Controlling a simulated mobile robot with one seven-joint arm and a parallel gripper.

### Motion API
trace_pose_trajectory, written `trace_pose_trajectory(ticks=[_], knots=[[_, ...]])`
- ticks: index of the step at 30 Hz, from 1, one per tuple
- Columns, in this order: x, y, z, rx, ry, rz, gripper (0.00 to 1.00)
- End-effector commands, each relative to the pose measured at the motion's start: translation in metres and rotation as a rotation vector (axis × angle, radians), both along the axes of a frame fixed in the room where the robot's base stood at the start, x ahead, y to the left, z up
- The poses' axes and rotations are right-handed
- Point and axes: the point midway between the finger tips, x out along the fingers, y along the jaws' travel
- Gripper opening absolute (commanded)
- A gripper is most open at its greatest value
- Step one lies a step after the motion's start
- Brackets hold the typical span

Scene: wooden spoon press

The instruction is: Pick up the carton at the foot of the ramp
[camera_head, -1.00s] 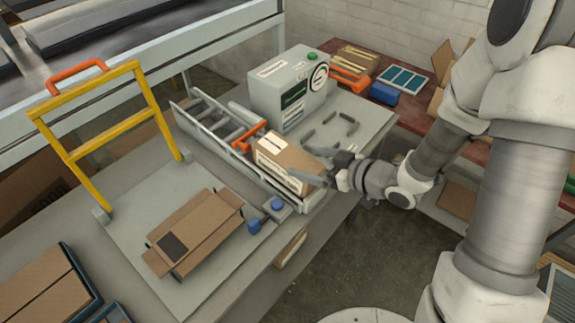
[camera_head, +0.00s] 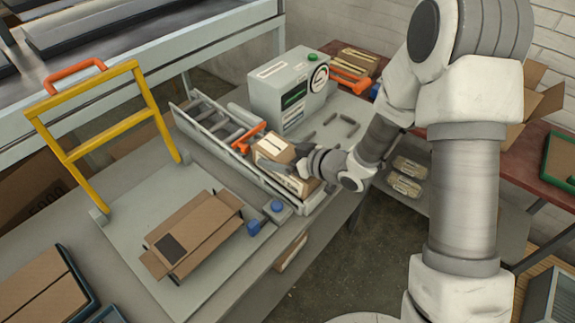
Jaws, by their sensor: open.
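The brown carton (camera_head: 270,146) with a pale label strip on top sits at the lower front end of the grey roller ramp (camera_head: 213,137). My gripper (camera_head: 286,158) is open and comes in from the right. One finger overlaps the carton's near side and the other is at its far right edge, so the jaws appear to straddle it. I cannot tell whether the fingers touch it. The gripper and wrist hide part of the carton's right side.
A grey machine (camera_head: 288,90) with a green button stands just behind the ramp. An orange bar (camera_head: 248,137) crosses the ramp behind the carton. An open flat carton (camera_head: 195,232) lies on the bench at front left, near a yellow frame (camera_head: 70,155) and blue knobs (camera_head: 277,206).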

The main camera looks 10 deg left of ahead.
Motion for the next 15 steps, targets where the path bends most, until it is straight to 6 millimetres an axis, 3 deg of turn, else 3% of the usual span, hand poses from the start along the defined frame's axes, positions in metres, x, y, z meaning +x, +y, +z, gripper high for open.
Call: trace_pose_trajectory(ticks=[2, 15], knots=[[-0.0001, -0.0002, 0.0001, 0.000, 0.000, 0.000, 1.00], [-0.0003, -0.0005, 0.0001, 0.000, 0.000, 0.000, 0.21]])
